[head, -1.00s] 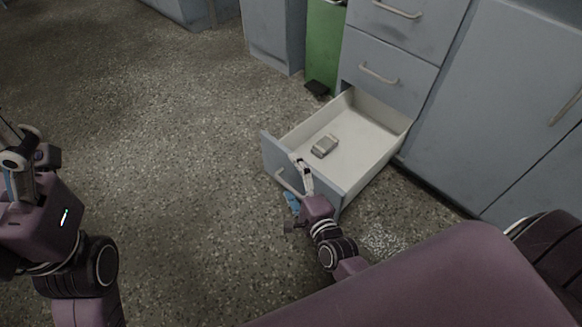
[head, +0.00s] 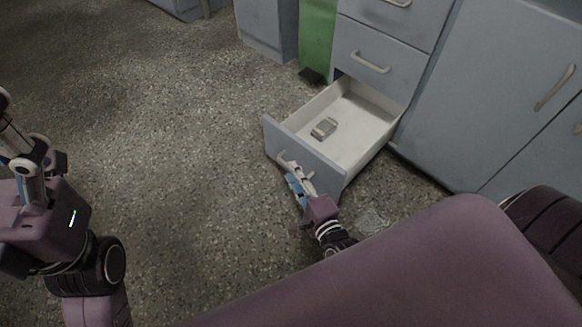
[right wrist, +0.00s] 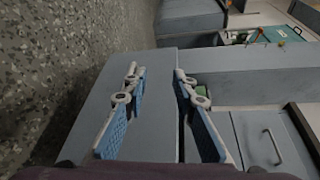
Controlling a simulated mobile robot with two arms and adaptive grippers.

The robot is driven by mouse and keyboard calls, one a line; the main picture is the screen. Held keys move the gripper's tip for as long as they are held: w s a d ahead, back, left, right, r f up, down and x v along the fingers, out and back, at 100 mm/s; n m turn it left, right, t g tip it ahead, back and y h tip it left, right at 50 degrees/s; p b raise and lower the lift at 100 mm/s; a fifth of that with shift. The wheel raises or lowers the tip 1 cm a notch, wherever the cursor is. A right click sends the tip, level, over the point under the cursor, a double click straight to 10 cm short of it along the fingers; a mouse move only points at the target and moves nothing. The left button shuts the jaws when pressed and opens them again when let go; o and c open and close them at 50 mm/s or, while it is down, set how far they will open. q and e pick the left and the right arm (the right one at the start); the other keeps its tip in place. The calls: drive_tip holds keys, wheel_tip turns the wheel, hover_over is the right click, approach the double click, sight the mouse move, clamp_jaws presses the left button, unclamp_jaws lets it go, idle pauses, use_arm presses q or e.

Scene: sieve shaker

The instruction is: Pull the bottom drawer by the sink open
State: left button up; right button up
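The bottom drawer (head: 350,124) stands pulled out from its cabinet, with its pale inside showing. Its grey-blue front panel (head: 322,171) faces the open floor. My right gripper (head: 288,166) is at the outer side of that panel, near its left half. The drawer's handle is largely hidden by the gripper there, and I cannot tell whether they touch.
A small grey object (head: 324,128) lies in the drawer. A closed drawer (head: 378,72) is above it, and a cabinet door (head: 480,110) is to the right. A green bin (head: 317,38) stands behind to the left. The floor (head: 180,150) left of the drawer is clear.

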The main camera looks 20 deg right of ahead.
drive_tip(key=shift+s+r+p, duration=0.1)
drive_tip(key=shift+s+p, duration=0.45)
drive_tip(key=shift+s, duration=1.55)
drive_tip(key=shift+r, duration=0.1)
